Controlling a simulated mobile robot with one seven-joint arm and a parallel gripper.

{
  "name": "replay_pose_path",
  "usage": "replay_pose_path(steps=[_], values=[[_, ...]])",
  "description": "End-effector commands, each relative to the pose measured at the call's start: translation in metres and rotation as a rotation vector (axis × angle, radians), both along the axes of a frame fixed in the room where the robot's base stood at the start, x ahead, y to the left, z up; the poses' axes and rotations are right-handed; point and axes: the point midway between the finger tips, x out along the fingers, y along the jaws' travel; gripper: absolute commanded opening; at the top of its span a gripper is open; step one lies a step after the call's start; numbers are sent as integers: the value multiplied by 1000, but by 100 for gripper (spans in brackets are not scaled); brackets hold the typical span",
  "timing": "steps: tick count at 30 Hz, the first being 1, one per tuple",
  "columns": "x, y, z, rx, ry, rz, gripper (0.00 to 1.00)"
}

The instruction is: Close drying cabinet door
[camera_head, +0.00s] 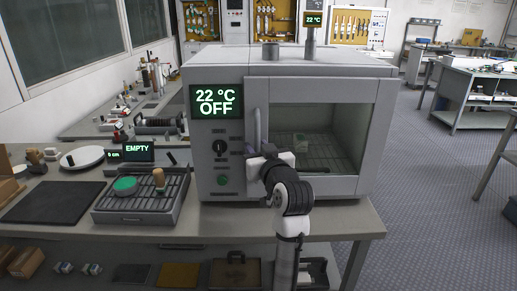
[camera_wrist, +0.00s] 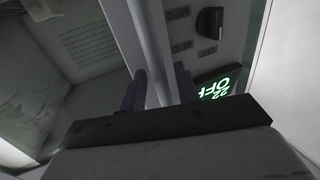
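The drying cabinet (camera_head: 325,70) is a grey box on the bench; its display reads 22 °C OFF. Its windowed door (camera_head: 308,187) stands across the front opening, flush or nearly so; I cannot tell whether a small gap is left. A pale upright handle (camera_head: 257,130) is at the door's left edge. My gripper (camera_head: 258,155) is at the handle's lower end. In the wrist view my gripper's dark fingers (camera_wrist: 160,90) stand on either side of a pale upright bar (camera_wrist: 150,45); whether they press on it is unclear.
A control panel with a dark knob (camera_head: 219,147) and green button is left of the door. A slotted tray unit (camera_head: 143,217) with a green dish and a wooden-handled stamp stands left on the bench. Floor at right is clear.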

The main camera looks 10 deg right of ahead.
Motion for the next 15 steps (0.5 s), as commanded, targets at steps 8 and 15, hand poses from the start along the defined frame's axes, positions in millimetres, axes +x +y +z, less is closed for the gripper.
replay_pose_path(steps=[8, 15], values=[[-48, -6, -3, -1, -4, -5, 32], [-101, -11, -2, -1, -3, -4, 32]])
